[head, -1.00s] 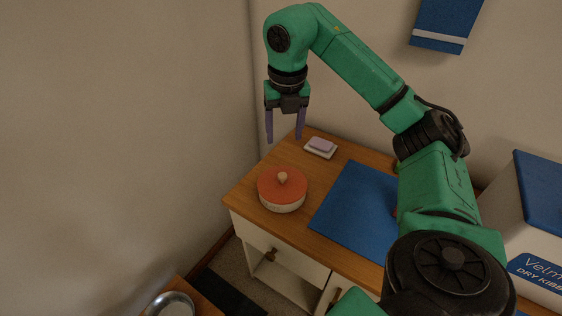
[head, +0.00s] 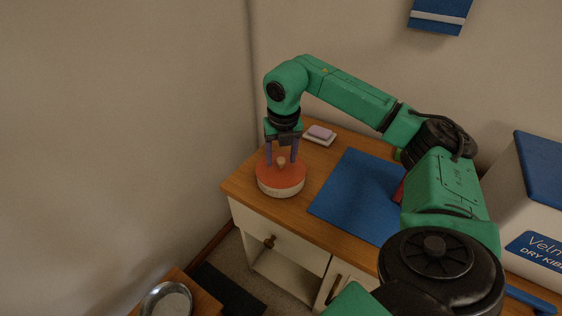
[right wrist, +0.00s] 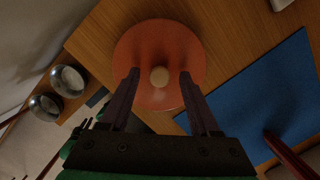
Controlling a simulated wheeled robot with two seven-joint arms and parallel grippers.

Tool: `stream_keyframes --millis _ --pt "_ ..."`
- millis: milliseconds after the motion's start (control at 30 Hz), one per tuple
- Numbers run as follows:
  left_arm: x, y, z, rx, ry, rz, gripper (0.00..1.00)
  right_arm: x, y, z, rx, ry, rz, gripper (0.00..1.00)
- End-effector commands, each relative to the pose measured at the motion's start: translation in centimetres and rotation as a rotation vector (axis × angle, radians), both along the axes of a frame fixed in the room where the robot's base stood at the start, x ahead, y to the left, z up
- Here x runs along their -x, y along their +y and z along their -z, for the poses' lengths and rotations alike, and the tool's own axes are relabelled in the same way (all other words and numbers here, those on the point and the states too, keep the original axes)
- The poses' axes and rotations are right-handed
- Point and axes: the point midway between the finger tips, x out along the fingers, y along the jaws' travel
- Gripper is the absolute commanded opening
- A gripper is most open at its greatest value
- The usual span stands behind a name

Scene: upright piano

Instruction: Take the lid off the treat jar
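The treat jar (head: 281,189) is a low, pale round jar on the wooden cabinet top. Its orange-red lid (head: 292,179) sits on it, with a small pale knob (head: 281,161) in the middle. My right gripper (head: 281,162) points down over the lid, its fingers open on either side of the knob. In the right wrist view the lid (right wrist: 135,50) fills the upper middle, and the knob (right wrist: 159,76) shows between the two spread fingertips (right wrist: 159,74), apart from both.
A blue mat (head: 350,196) lies right of the jar. A soap on a white dish (head: 319,135) sits behind it. A dry-food box (head: 535,205) stands at the right. Metal bowls (right wrist: 67,81) are lower down, left of the cabinet. Walls close off the back and left.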

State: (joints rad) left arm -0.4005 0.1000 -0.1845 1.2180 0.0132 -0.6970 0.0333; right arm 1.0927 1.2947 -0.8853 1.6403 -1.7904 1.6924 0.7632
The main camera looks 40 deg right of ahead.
Motion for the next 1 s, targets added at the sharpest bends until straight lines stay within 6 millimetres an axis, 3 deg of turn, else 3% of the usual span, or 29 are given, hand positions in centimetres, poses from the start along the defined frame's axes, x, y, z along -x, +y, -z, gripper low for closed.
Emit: stream_keyframes --millis 33,133,467,633,767,867,1000 --pt "0.0 0.0 0.0 0.000 0.000 0.000 0.36 0.0 0.0 0.0 0.000 0.000 0.000 0.40" --pt "0.0 0.0 0.0 0.000 0.000 0.000 0.36 0.0 0.0 0.0 0.000 0.000 0.000 0.02" --pt "0.0 0.0 -0.1 -0.001 -0.001 0.001 0.36 0.0 0.0 -0.2 -0.001 0.000 0.000 0.00" --pt "0.1 0.1 -0.2 0.000 -0.008 0.003 0.36 -0.1 0.0 -1.9 -0.001 -0.003 0.000 0.00" --pt "1.8 0.4 0.6 -0.003 0.006 0.009 0.36 -0.1 0.1 -5.2 -0.002 -0.004 -0.002 0.00" --pt "3.4 0.7 0.9 -0.007 0.010 0.017 0.36 -0.1 0.1 -9.2 -0.004 -0.008 -0.002 0.00" --pt "7.1 1.5 1.2 -0.012 0.018 0.032 0.36 -0.1 0.1 -14.3 0.000 -0.004 -0.001 0.00"
